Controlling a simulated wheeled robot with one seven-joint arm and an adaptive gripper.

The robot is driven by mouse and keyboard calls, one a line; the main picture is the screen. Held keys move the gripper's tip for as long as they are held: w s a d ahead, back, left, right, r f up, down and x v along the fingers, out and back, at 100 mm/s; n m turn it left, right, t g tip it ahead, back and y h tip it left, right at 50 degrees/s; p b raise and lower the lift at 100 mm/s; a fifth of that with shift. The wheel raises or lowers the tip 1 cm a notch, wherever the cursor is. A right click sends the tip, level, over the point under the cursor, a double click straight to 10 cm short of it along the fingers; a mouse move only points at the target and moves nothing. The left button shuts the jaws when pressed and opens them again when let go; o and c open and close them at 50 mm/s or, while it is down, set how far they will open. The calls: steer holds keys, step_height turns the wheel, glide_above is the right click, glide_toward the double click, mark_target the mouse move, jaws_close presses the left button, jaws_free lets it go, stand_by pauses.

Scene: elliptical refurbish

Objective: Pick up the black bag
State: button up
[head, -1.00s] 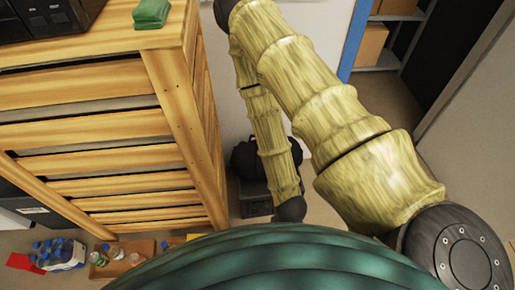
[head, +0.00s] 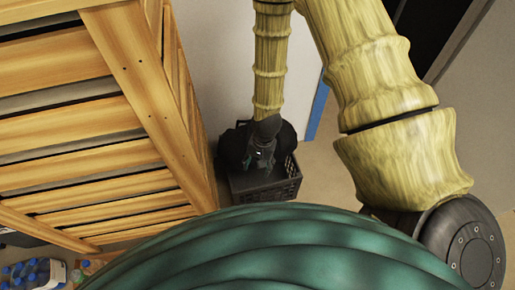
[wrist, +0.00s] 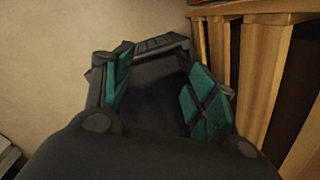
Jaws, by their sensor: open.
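The black bag (head: 235,145) sits in a dark crate (head: 265,187) on the floor by the wall. My gripper (head: 262,158) is over the bag in the head view and hides its middle; contact cannot be told there. In the wrist view my gripper (wrist: 163,78) is open, with a teal-padded finger on each side. Dark material, seemingly the bag (wrist: 155,85), fills the space between the fingers. Its edges are hard to tell from the crate there.
A wooden slatted rack (head: 120,110) stands close on the left; its slats also show at the right of the wrist view (wrist: 262,80). A pale wall is behind the crate. Bottles (head: 35,270) lie at lower left. Open floor (head: 320,185) is right of the crate.

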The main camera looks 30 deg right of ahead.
steer(key=w+d+r+m+b, duration=0.2)
steer(key=w+d+m+b, duration=0.1)
steer(key=w, duration=0.3)
steer(key=w+d+r+m+h+b, duration=0.1)
steer(key=w+d+r+m+b, duration=0.2)
steer(key=w+m+b, duration=0.1)
steer(key=w+d+r+m+b, duration=0.2)
steer(key=w+d+m+b, duration=0.1)
steer(key=w, duration=0.5)
steer(key=shift+w+d+r+m+b, duration=0.4)
steer(key=shift+d+b, duration=0.15)
steer(key=shift+b, duration=0.5)
step_height(320, 180, down, 4)
steer(key=shift+f+b, duration=0.1)
steer(key=shift+b, duration=0.4)
steer(key=shift+a+f+b, duration=0.15)
steer(key=shift+f+b, duration=0.9)
steer(key=shift+f, duration=2)
jaws_close()
